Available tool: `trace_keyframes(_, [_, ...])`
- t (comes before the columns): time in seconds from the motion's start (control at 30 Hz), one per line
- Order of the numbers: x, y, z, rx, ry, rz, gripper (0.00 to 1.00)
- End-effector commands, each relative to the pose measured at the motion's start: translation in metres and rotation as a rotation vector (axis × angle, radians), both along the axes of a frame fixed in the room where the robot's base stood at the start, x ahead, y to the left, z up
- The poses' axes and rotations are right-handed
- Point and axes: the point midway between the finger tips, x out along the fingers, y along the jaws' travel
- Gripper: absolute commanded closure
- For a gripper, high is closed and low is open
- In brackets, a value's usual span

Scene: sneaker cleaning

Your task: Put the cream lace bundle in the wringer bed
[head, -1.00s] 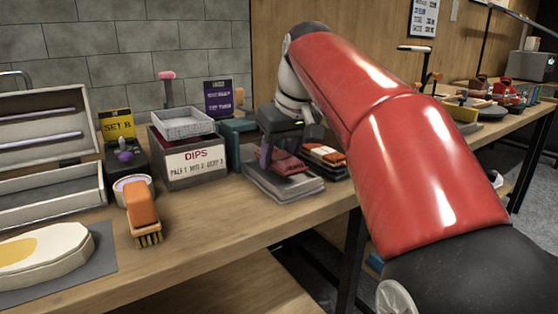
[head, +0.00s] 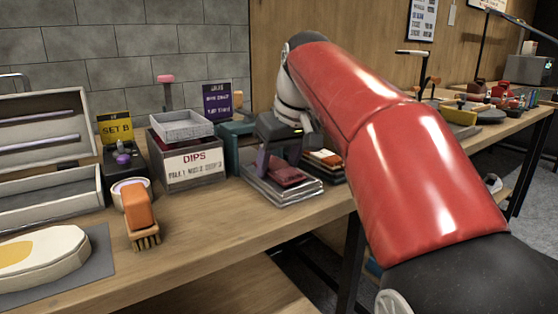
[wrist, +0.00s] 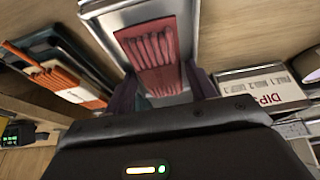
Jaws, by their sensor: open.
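My gripper (wrist: 162,95) is open, with its dark fingers apart on either side of the near end of a dark red bundle. In the head view my gripper (head: 270,160) is low over a grey metal tray (head: 303,195). The red bundle (wrist: 157,50) has ridged strands and lies in this tray; it also shows in the head view (head: 286,175). I cannot make out a cream lace bundle in either view. A teal device (head: 232,135) stands behind the tray, partly hidden; I cannot tell whether it is the wringer.
A DIPS box (head: 190,170) with a light tray (head: 182,126) on top stands left of my gripper. An orange brush (head: 140,210) and a white cup stand nearer. Orange-edged items (wrist: 60,80) lie close on the other side.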

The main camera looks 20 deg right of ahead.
Motion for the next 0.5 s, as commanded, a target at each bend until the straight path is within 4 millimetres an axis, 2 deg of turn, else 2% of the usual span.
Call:
trace_keyframes(0.13, [-0.001,-0.001,0.021,-0.001,-0.010,-0.002,0.32])
trace_keyframes(0.5, [-0.030,-0.010,0.095,-0.001,-0.007,-0.001,0.32])
